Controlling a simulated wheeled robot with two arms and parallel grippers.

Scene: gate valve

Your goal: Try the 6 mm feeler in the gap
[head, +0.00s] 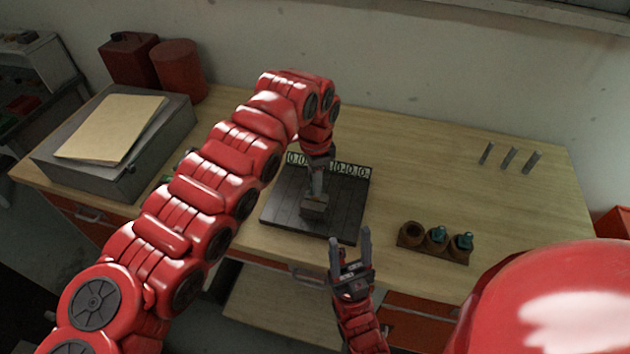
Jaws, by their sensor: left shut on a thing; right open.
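Three thin grey bars, which look like the feelers, are at the table's back right: the left bar (486,154), the middle bar (508,159) and the right bar (532,162). I cannot read their sizes. My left gripper (317,190) is over a dark grooved plate (280,208) and shut on a small grey block (314,206). Whether the block touches the plate is unclear. The gap cannot be made out. My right gripper (350,246) is open and empty, at the table's front edge, nearer than the plate.
White number labels (350,170) line the plate's back edge, partly hidden by my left arm. A brown holder (434,252) with round cups, two with teal pieces, stands at the front right. A grey box (115,140) and red containers (180,70) are left. The right middle is clear.

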